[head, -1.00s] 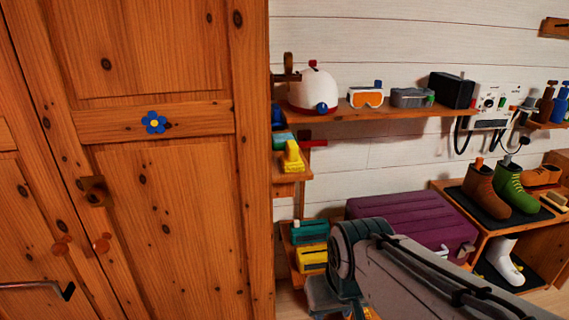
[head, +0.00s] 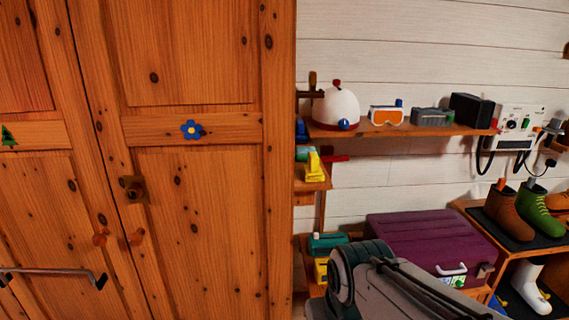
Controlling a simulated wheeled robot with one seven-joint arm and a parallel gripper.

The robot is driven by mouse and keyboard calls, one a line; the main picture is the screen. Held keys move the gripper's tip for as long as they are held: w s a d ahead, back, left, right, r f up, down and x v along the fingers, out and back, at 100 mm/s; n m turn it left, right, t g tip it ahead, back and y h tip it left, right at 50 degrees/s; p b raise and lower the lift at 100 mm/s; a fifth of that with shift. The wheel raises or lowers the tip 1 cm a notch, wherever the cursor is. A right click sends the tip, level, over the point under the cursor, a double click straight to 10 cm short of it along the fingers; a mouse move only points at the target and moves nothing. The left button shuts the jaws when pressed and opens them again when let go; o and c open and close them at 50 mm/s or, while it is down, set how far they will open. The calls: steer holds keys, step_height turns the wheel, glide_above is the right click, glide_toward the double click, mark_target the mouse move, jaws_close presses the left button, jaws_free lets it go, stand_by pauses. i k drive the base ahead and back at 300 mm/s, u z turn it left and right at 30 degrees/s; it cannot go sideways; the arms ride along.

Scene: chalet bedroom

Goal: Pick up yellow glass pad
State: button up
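No yellow glass pad can be made out with certainty. A small yellow item (head: 314,166) stands on a small side shelf just right of the wardrobe. A yellow box-like item (head: 320,270) sits lower down, below a teal one (head: 327,243), and is partly covered by my arm. I cannot tell whether either is the pad. My arm reaches in from the bottom right, and my gripper itself does not show.
A large wooden wardrobe (head: 200,220) with a metal bar handle fills the left. A wall shelf (head: 400,131) holds a white helmet (head: 338,107), orange goggles (head: 387,117) and dark boxes. A purple chest (head: 420,235) and a boot rack (head: 475,215) stand at right.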

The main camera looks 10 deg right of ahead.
mark_target(312, 172)
steer(key=z, duration=0.2)
steer(key=i, duration=0.9)
steer(key=z, duration=0.5)
